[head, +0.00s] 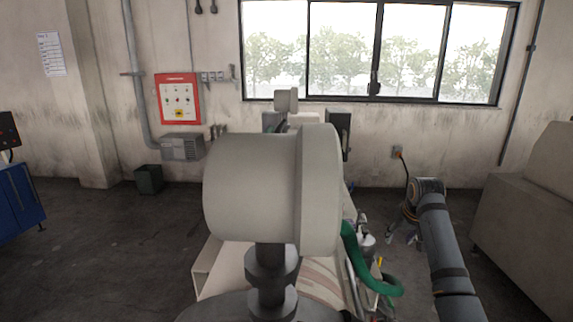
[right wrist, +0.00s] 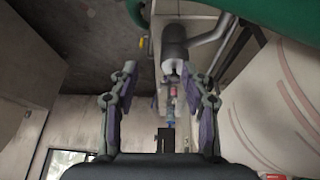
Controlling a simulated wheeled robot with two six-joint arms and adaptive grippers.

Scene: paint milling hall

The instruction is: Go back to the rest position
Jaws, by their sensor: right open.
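My right gripper (head: 402,238) hangs at the right of the large pale grey machine, at the end of my dark right arm. In the right wrist view its two fingers (right wrist: 160,76) stand wide apart with nothing between them that they grip. A grey cylinder-shaped fitting (right wrist: 174,40) with a bent pipe shows beyond the fingertips; I cannot tell how far off it is. My left gripper does not show in either view.
The machine (head: 250,190) fills the middle. A green hose (head: 380,285) curves beside it, near my right arm. A beige cabinet (head: 535,220) stands at the far right. A blue cabinet (head: 20,205) stands far left. Open floor (head: 110,240) lies left of the machine.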

